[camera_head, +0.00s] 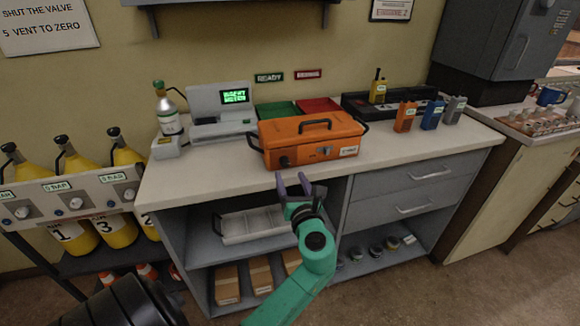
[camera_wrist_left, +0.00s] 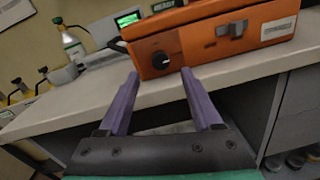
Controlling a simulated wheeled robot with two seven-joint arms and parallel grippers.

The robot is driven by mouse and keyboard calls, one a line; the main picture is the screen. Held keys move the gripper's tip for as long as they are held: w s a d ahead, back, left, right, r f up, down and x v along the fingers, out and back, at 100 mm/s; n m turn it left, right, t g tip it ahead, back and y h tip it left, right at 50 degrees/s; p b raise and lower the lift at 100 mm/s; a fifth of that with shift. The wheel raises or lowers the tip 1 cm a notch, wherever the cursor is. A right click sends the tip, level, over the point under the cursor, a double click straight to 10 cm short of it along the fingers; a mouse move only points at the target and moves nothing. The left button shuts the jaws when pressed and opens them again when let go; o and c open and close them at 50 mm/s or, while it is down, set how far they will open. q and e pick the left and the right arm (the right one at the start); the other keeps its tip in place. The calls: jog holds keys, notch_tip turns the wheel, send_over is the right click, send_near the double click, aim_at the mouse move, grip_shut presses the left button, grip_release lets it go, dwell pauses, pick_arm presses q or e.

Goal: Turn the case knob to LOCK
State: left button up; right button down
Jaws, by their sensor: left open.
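The orange case (camera_head: 312,141) sits closed on the white counter, with a black top handle and side handles. Its black round knob (camera_head: 284,161) is on the left of its front face; a grey latch is right of it. In the left wrist view the knob (camera_wrist_left: 160,60) shows a light pointer mark; I cannot read any LOCK label. My left gripper (camera_head: 294,183) is open and empty, in front of the counter edge and below the knob. Its purple fingers (camera_wrist_left: 158,85) point toward the case front, apart from it. My right gripper is not in view.
The counter (camera_head: 215,162) has bare room left of the case. A terminal (camera_head: 222,112) and a gas bottle (camera_head: 167,112) stand behind left. Green and red mats lie behind the case. Several radios (camera_head: 431,115) stand at the right. Open shelves and drawers (camera_head: 400,190) are below.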

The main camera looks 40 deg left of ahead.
aim_at(286, 165)
pick_arm(q)
jog(key=x, duration=0.5)
jog(key=shift+w+a, duration=0.1)
jog(key=shift+a, duration=0.05)
grip_shut()
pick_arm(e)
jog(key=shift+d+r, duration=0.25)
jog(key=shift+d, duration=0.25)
pick_arm(q)
jog(key=shift+n, duration=0.3)
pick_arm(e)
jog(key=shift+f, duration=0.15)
pick_arm(q)
jog(key=n, duration=0.1)
jog(key=n+b, duration=0.1)
jog(key=n, duration=0.1)
jog(key=shift+f+n, duration=0.2)
jog(key=shift+n, duration=0.1)
jog(key=n+b, duration=0.3)
jog(key=n, duration=0.1)
jog(key=shift+f+n, duration=0.1)
jog(key=shift+n, duration=0.2)
jog(key=n+b, duration=0.4)
jog(key=n, duration=0.1)
jog(key=shift+n+y, duration=0.4)
jog(key=shift+n+b, duration=1.35)
jog(key=shift+n, duration=0.55)
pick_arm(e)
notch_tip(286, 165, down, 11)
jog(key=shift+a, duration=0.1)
